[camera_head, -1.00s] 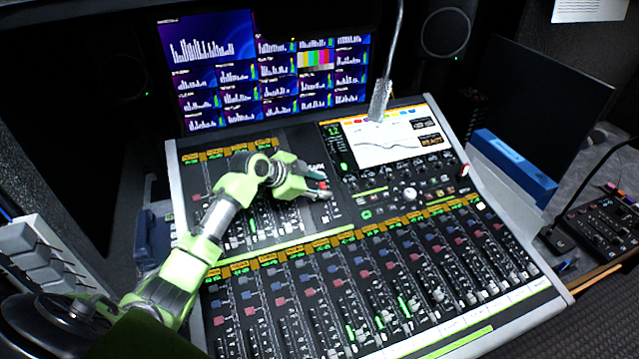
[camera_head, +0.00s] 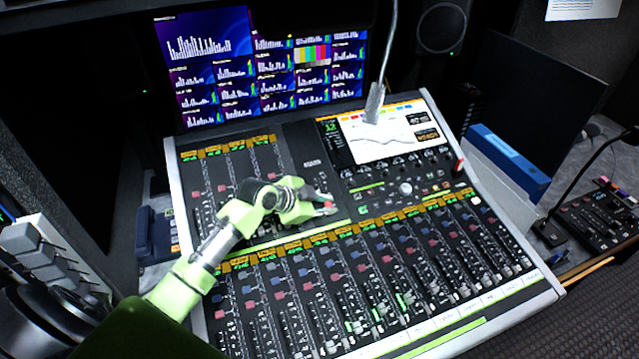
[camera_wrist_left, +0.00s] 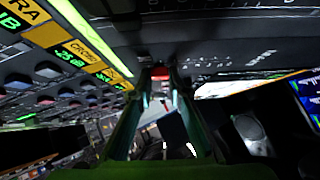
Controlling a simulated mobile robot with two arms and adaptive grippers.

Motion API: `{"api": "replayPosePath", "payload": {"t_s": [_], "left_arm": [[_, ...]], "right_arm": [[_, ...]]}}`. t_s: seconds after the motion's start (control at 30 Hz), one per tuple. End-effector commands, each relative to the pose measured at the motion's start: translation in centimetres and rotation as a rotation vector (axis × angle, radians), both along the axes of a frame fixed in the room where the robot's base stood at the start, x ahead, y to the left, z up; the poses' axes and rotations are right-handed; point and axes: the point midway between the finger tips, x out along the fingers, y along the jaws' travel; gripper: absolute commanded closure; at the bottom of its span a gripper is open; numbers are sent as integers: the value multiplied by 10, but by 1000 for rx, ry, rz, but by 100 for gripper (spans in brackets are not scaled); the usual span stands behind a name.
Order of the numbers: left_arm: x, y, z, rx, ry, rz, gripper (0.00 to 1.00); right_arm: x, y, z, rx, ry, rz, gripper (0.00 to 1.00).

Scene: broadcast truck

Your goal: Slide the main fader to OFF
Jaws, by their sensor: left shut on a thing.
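The main fader has a red cap (camera_head: 329,204) and sits low in the dark panel section left of the console's touchscreen. My left gripper (camera_head: 326,208) is shut on this cap, with its arm reaching in from the left over the mixing console (camera_head: 174,185). In the left wrist view the red cap (camera_wrist_left: 160,72) shows between the tips of the two green fingers (camera_wrist_left: 160,95). The fader's slot and the OFF mark cannot be made out. My right gripper is not in view.
Rows of channel faders (camera_head: 400,310) fill the console's front, close below my left gripper. A gooseneck microphone (camera_head: 375,103) hangs over the touchscreen (camera_head: 385,140). A blue box (camera_head: 508,163) stands right of the console. Headphones (camera_head: 45,315) lie at the lower left.

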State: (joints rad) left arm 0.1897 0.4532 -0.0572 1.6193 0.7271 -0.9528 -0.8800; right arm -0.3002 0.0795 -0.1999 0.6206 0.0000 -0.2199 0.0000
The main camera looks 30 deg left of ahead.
Motion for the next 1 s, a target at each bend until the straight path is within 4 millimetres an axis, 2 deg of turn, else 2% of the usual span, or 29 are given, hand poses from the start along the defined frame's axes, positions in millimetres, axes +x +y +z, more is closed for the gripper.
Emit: {"api": "replayPosePath", "payload": {"t_s": [0.03,0.13,0.47,0.5,0.53,0.87,1.0], "left_arm": [[-7,-5,-4,3,7,-2,100],[-13,-12,-8,2,6,-1,100],[-16,-16,-12,-1,9,-4,100],[-16,-16,-12,-2,10,-4,73],[-16,-16,-12,-2,9,-3,67],[-14,-14,-9,0,3,-2,67],[-20,-11,-3,1,1,-1,67]], "right_arm": [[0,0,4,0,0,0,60],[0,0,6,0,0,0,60],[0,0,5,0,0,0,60],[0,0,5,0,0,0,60],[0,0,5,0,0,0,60],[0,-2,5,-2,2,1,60],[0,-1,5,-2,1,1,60]]}}
